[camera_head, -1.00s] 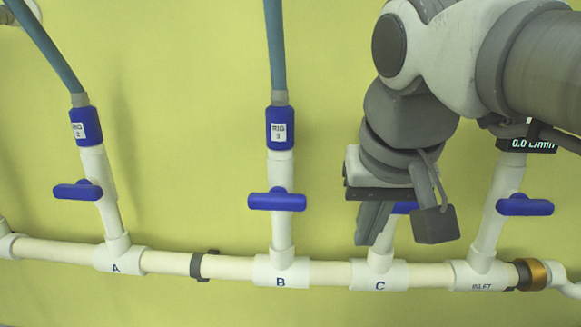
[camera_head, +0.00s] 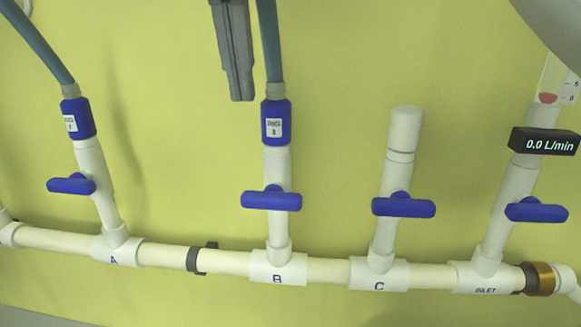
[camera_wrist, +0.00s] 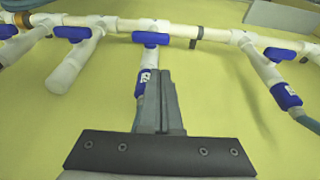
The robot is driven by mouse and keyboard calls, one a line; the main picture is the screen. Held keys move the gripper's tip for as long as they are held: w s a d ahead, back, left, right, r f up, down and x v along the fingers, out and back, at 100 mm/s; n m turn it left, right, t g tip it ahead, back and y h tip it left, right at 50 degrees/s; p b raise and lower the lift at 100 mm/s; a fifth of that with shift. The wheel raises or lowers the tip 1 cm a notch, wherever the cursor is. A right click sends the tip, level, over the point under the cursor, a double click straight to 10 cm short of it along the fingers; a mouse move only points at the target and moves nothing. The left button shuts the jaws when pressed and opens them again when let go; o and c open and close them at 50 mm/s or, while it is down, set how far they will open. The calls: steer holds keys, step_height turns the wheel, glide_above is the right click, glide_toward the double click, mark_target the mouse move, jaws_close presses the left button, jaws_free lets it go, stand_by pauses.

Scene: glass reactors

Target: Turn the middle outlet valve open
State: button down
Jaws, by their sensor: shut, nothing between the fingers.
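The middle outlet valve, above the label B, has a blue handle (camera_head: 271,200) lying crosswise to its upright white pipe. In the wrist view, which looks from the opposite side, this handle (camera_wrist: 151,38) is beyond my fingertips. My gripper (camera_head: 242,97) hangs at the top of the head view, left of the hose of outlet B and well above the handle. In the wrist view my gripper (camera_wrist: 160,72) has its fingers pressed together and empty, covering part of outlet B's hose connector. It does not appear to touch the handle.
Valve A's handle (camera_head: 71,185), valve C's handle (camera_head: 403,206) and the inlet handle (camera_head: 536,211) are also crosswise. A teal hose (camera_head: 269,45) rises from B beside my gripper. The flow display (camera_head: 545,142) reads 0.0 L/min. Space between B and C is clear.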

steer(key=b, duration=0.2)
glide_toward(248, 192)
steer(key=x, duration=0.2)
steer(key=d+x, duration=0.1)
steer(key=x, duration=0.2)
steer(key=shift+w, duration=0.2)
steer(key=shift+f, duration=0.7)
steer(key=shift+a+f+h+p, duration=0.2)
steer(key=shift+h+p, duration=0.25)
steer(key=shift+h, duration=0.35)
steer(key=shift+w+a+p, duration=0.1)
steer(key=shift+a+p, duration=0.15)
steer(key=shift+p, duration=0.15)
steer(key=shift+a+f+p, duration=0.2)
steer(key=shift+f+p, duration=0.05)
steer(key=shift+p, duration=0.15)
steer(key=shift+n+h, duration=0.3)
steer(key=shift+h, duration=0.5)
steer(key=shift+a+f+b, duration=0.1)
steer(key=shift+a+f, duration=0.1)
steer(key=shift+f, duration=0.6)
steer(key=shift+a+f+b, duration=0.15)
steer(key=shift+a+f, duration=0.1)
steer(key=shift+f, duration=0.6)
steer(key=shift+a+f+b, duration=0.1)
steer(key=shift+a+f, duration=0.1)
steer(key=shift+f, duration=0.6)
